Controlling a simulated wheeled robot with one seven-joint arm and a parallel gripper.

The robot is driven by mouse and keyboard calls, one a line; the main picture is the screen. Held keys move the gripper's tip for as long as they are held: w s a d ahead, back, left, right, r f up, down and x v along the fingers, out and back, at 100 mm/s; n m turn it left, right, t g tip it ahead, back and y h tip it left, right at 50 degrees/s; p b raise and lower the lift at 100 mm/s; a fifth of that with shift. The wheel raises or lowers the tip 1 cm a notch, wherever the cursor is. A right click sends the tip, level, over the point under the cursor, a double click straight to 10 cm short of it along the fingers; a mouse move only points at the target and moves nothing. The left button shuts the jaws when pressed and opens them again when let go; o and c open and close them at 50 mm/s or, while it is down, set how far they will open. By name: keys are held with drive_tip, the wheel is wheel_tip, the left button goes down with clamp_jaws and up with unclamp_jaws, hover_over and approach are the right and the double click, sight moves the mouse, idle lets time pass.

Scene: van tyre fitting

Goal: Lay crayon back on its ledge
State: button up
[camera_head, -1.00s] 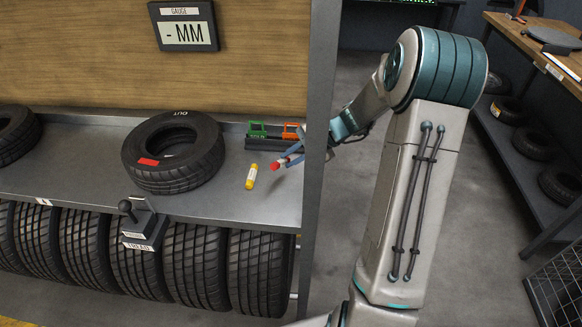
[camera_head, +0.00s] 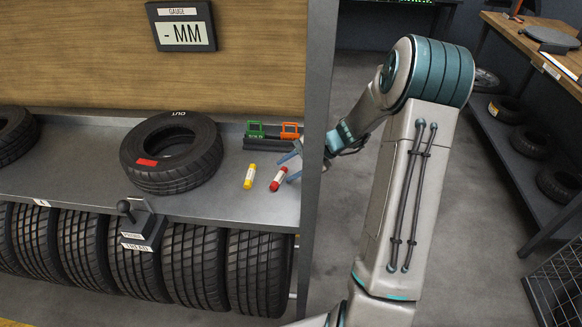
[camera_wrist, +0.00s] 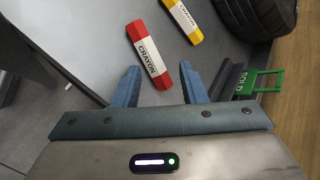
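A red crayon (camera_head: 278,179) with a white label lies on the grey metal shelf (camera_head: 225,206), near its right end post. It also shows in the wrist view (camera_wrist: 149,56), its near end between and just beyond my open fingertips. My gripper (camera_head: 288,168) is open and empty, its blue fingers at the crayon's right side in the head view. In the wrist view my two fingers (camera_wrist: 161,72) stand wide apart, with a gap to the crayon on each side. A yellow crayon (camera_head: 249,176) lies to the left of the red one.
A tyre (camera_head: 172,152) with a red patch lies flat to the left. A black rail with a green clip (camera_head: 255,130) and an orange clip (camera_head: 290,130) is behind the crayons. A lever box (camera_head: 143,228) is at the shelf's front. The grey post (camera_head: 317,120) stands beside my wrist.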

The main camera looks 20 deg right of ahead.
drive_tip(key=shift+r, duration=0.1)
drive_tip(key=shift+d+r, duration=0.15)
drive_tip(key=v, duration=1.1)
drive_tip(key=shift+s+d+r, duration=0.15)
drive_tip(key=shift+s+d, duration=0.05)
drive_tip(key=shift+d, duration=0.05)
